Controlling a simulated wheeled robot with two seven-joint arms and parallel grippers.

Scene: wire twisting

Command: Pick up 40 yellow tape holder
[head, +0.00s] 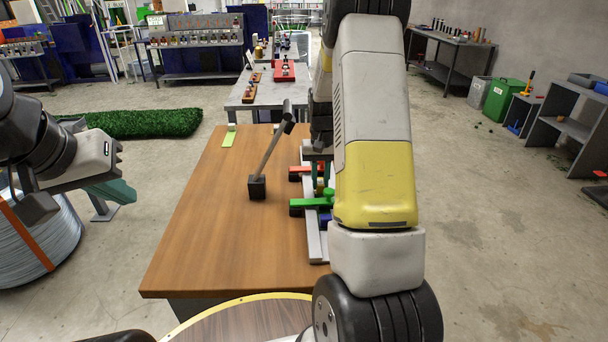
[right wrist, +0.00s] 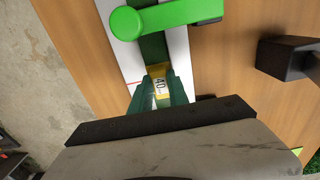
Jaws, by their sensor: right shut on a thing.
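The yellow tape holder (right wrist: 158,72), marked 40, sits between the green fingers of my right gripper (right wrist: 160,92) in the right wrist view. The gripper is shut on it, over a white and dark green rack (right wrist: 180,48). I cannot tell whether the holder is touching the rack. In the head view my right arm hides most of this gripper and the holder. My left gripper (head: 112,191), with teal fingers, hangs left of the wooden table, away from the rack. Its fingers are seen from the side, so its opening is unclear.
A green holder (head: 312,202) and a red holder (head: 299,172) stick out from the rack on the wooden table (head: 205,235). A black block with a tilted grey post (head: 257,187) stands left of them. The table's left half is mostly clear.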

